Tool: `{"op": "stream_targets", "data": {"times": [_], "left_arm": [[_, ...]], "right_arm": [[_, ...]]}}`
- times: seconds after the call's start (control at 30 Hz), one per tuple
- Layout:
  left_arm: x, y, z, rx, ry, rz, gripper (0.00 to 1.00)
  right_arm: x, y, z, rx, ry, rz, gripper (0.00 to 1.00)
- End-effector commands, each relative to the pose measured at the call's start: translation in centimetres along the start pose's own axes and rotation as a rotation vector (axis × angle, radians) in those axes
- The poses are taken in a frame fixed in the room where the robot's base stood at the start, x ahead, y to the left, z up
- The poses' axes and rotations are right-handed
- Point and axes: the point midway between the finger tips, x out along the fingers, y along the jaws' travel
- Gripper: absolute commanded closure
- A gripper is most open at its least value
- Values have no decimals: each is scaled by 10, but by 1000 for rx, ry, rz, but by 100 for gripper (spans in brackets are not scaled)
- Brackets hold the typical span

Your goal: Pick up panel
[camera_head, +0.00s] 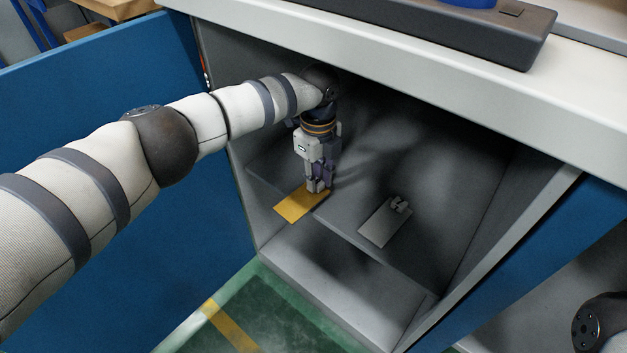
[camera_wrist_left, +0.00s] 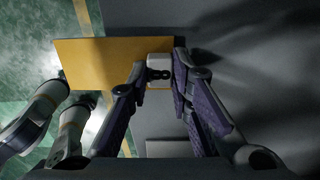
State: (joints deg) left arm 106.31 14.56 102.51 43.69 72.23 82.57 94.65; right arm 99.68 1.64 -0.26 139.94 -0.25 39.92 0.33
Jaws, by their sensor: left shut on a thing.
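A flat yellow panel (camera_head: 294,208) is inside the open grey cabinet, at the front edge of its shelf and jutting out past it. My left gripper (camera_head: 318,186) points down into the cabinet and is shut on the light grey handle at the panel's edge. In the left wrist view the yellow panel (camera_wrist_left: 95,62) spreads out left of the handle, and the fingers of my left gripper (camera_wrist_left: 158,74) are on both sides of the handle. I cannot tell whether the panel touches the shelf. My right gripper is not in view.
A grey panel (camera_head: 380,228) with a small handle lies on the shelf (camera_head: 345,215) to the right. The cabinet walls and worktop (camera_head: 400,60) close in around my left arm. A blue door (camera_head: 90,100) stands open at left. The green floor in front is clear.

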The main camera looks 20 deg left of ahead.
Motion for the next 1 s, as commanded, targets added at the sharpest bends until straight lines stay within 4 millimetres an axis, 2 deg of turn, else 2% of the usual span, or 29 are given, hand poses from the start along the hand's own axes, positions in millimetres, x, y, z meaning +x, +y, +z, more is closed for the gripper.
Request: {"op": "stream_targets", "data": {"times": [0.03,0.33,0.57,0.83,1.0], "left_arm": [[-12,-1,1,1,-2,-6,100],[-70,-1,1,1,-3,-6,100],[-67,16,-48,6,-1,-3,100],[-66,40,-122,9,0,-4,100],[-65,54,-159,5,0,-2,100]], "right_arm": [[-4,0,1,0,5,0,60],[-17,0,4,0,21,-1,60],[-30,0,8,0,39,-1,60],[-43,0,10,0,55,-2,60],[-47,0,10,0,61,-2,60]]}}
